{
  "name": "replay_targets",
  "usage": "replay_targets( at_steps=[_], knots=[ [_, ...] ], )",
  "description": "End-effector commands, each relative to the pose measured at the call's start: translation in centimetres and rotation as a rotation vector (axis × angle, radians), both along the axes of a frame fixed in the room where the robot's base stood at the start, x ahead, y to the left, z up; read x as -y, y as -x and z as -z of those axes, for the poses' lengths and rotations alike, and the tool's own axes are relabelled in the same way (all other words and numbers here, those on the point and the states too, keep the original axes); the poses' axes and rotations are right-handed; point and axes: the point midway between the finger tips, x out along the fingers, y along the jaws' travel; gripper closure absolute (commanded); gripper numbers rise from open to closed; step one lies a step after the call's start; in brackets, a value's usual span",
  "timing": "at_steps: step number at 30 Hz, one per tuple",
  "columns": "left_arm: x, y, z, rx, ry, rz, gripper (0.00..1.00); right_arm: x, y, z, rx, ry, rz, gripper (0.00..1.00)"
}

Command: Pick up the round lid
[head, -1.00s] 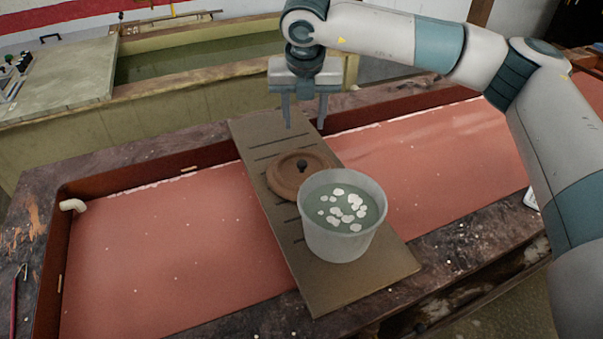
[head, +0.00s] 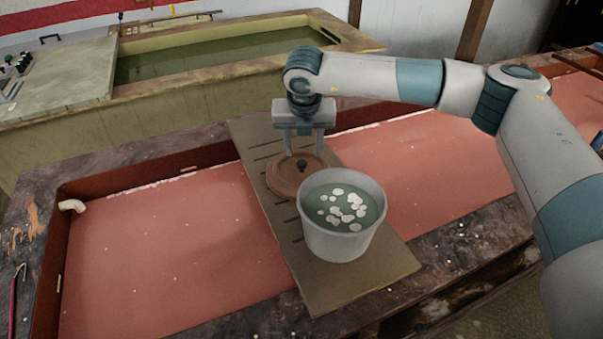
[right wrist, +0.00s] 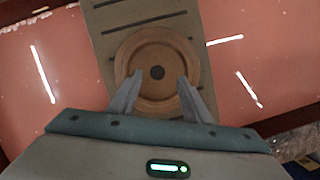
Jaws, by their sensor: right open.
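The round lid (head: 290,182) is a brown disc with a raised rim and a dark knob (head: 302,165) at its middle. It lies flat on a slotted board (head: 352,287), just behind a bucket. In the right wrist view the lid (right wrist: 157,50) shows whole, with the knob (right wrist: 157,73) near its middle. My right gripper (head: 304,153) is open and empty, fingers pointing down, over the lid close behind the knob. In the right wrist view its fingertips (right wrist: 157,82) stand to either side below the knob. I cannot tell whether they touch the lid. My left gripper is not in view.
A translucent bucket (head: 338,237) with greenish liquid and white pieces stands on the board right in front of the lid. The board lies across a trough with a red surface (head: 160,262). A pale pipe end (head: 72,206) sits at the left. A tank (head: 215,70) stands behind.

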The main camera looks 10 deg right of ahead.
Motion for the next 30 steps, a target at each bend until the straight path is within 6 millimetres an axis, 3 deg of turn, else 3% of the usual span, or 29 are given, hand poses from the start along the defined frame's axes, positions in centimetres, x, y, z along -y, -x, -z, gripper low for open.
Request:
replay_targets(
  at_steps=[8, 18, 30],
  knots=[
    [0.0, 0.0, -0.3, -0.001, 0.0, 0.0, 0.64, -0.1, -0.1, 0.9, -0.002, 0.003, 0.001, 0.55],
    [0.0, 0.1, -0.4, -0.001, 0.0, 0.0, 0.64, -0.3, -1.0, 4.8, 0.0, 0.001, 0.0, 0.55],
    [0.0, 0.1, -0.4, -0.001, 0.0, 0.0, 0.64, -0.2, -1.1, 5.1, 0.0, 0.0, 0.0, 0.55]
  ],
)
